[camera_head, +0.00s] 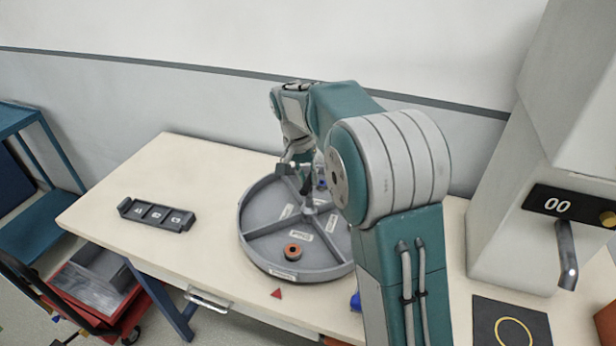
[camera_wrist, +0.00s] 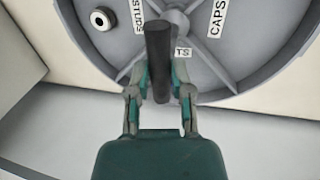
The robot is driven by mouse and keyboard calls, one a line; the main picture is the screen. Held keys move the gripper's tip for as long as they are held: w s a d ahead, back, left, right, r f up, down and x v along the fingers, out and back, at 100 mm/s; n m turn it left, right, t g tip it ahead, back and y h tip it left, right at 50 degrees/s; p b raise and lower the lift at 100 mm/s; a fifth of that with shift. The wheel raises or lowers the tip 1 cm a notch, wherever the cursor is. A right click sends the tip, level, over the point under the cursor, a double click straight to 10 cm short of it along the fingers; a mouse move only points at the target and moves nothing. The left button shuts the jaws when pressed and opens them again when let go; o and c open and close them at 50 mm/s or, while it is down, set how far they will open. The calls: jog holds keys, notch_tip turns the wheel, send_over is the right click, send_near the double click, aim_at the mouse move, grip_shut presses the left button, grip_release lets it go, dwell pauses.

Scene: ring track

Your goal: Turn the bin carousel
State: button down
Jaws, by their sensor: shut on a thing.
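The bin carousel (camera_head: 262,262) is a round grey tray on the table, split by raised dividers into labelled compartments. An orange and dark ring-shaped part (camera_head: 292,251) lies in its front compartment. My gripper (camera_head: 290,165) is at the carousel's back-left rim. In the wrist view, my gripper (camera_wrist: 160,84) is shut on a dark upright handle peg (camera_wrist: 158,48), with one finger on each side. The tray (camera_wrist: 230,60) spreads beyond it, with labels STUDS and CAPS legible and another partly covered. A pale ring-shaped part (camera_wrist: 102,18) lies in one compartment. My arm hides the carousel's right side.
A red triangle (camera_head: 277,293) marks the table in front of the carousel. A black slotted holder (camera_head: 156,214) lies to the left. A white machine with a 00 display (camera_head: 557,205) and a dark mat (camera_head: 511,322) are at the right. The table's (camera_head: 185,165) back left is clear.

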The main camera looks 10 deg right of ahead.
jog(key=shift+f, duration=0.1)
dwell(0.3)
jog(key=shift+a, duration=0.1)
jog(key=c, duration=0.5)
grip_release()
jog(key=shift+c, duration=0.2)
jog(key=shift+w, duration=0.1)
notch_tip(320, 180, up, 12)
jog(key=w+a, duration=0.1)
jog(key=a, duration=0.1)
jog(key=shift+w, duration=0.2)
jog(key=shift+a+f, duration=0.1)
